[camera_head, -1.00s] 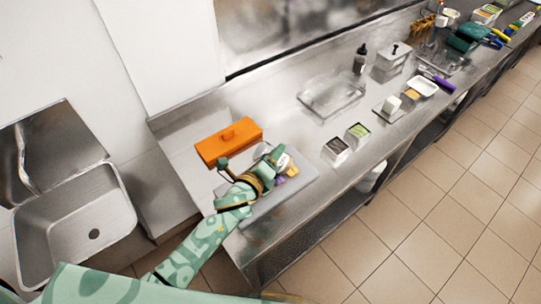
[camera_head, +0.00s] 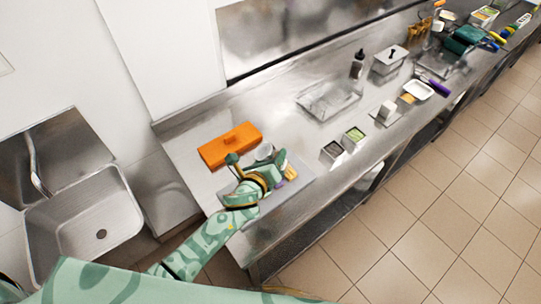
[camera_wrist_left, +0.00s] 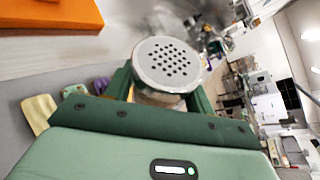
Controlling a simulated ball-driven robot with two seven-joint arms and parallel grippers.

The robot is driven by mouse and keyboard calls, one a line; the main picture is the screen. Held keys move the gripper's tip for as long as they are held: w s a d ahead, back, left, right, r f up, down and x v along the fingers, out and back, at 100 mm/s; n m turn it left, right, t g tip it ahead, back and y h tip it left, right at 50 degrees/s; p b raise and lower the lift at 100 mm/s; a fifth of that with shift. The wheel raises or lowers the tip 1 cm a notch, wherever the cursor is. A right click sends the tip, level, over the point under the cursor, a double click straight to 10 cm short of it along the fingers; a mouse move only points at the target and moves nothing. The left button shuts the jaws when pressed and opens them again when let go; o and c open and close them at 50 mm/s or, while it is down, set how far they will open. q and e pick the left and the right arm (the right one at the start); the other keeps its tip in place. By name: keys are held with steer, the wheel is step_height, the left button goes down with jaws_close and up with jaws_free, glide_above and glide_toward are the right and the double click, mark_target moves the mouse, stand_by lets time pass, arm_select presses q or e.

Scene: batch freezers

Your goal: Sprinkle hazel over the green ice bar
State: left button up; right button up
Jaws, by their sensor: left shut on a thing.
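My left gripper (camera_head: 268,163) is shut on a shaker (camera_head: 264,151) with a round, pale lid. The shaker's perforated lid (camera_wrist_left: 169,62) faces the camera in the left wrist view, and what is inside it is hidden. The gripper is over a grey board (camera_head: 300,189) on the steel counter. On the board are a yellow bar (camera_wrist_left: 38,113) and a purple bar (camera_wrist_left: 101,85). A small green patch (camera_wrist_left: 74,90) between them may be the green ice bar; most of it is hidden. My right gripper is not in view.
An orange lidded box (camera_head: 229,145) lies just behind the board. Two small tubs (camera_head: 333,150) (camera_head: 354,137) stand to the right of it. A clear tray (camera_head: 328,98) and a dark bottle (camera_head: 358,64) are farther back. A sink (camera_head: 97,215) is at the left.

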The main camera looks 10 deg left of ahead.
arm_select(q)
steer(key=shift+r, duration=0.2)
steer(key=shift+m, duration=0.3)
steer(key=shift+r+y+p, duration=0.25)
steer(key=shift+y+p, duration=0.05)
steer(key=shift+p, duration=0.45)
steer(key=shift+r+m+y+p, duration=0.4)
steer(key=shift+m+y+p, duration=0.2)
steer(key=shift+m+p, duration=0.4)
steer(key=shift+r+m+y+p, duration=0.35)
steer(key=shift+m+y+p, duration=0.15)
steer(key=shift+m+p, duration=0.4)
